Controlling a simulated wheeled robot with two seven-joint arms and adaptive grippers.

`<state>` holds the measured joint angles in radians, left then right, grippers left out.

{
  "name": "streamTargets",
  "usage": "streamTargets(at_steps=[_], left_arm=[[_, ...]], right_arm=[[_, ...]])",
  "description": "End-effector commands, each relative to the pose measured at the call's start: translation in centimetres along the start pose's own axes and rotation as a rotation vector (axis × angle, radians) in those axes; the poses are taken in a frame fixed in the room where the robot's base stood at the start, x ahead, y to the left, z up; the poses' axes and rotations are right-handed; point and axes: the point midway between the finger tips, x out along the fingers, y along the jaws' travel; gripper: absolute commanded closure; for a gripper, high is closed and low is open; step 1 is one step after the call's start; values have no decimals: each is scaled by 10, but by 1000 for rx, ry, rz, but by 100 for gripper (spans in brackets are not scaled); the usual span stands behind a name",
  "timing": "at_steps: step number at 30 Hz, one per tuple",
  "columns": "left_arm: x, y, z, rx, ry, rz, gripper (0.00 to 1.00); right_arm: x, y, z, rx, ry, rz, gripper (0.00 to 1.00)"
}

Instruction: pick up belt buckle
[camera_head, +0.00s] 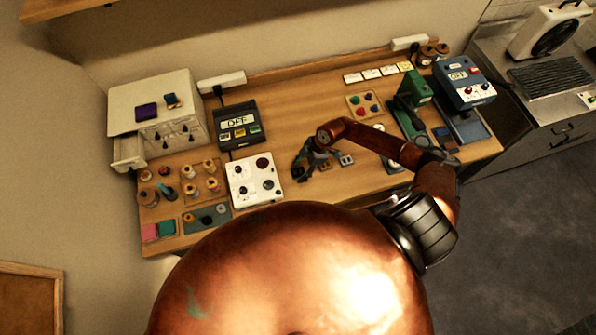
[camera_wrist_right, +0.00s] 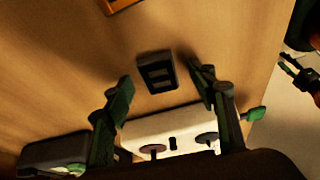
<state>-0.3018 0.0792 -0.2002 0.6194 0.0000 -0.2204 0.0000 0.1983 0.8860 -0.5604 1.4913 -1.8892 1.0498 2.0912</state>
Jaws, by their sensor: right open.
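The belt buckle (camera_wrist_right: 157,73) is a small dark rectangular frame with two slots, lying flat on the wooden table in the right wrist view. My right gripper (camera_wrist_right: 162,78) is open and empty, its green-tipped fingers spread either side of the buckle and apart from it in the picture. In the head view my right gripper (camera_head: 312,160) hangs over the table just right of the white box (camera_head: 255,180); the gripper partly hides the surface there. A dark jointed shape at the right wrist view's right edge looks like my left gripper (camera_wrist_right: 300,72); its jaws are unclear.
The white box with dark knobs stands close beside the gripper. A tray of coloured pieces (camera_head: 365,103) and a green press (camera_head: 413,92) stand farther right. Bare wood lies behind the gripper.

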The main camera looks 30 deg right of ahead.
Motion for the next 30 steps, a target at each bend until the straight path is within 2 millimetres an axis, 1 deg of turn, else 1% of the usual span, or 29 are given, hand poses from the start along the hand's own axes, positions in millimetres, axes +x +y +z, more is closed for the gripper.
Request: streamTargets(at_steps=[7,26,30], left_arm=[[0,0,-5,1,6,0,60],[0,-1,-3,1,4,-1,60],[0,-1,-2,1,3,-1,60]], right_arm=[[2,1,0,-1,0,1,48],[1,1,-1,-2,1,1,92],[1,1,-1,-2,1,1,93]])
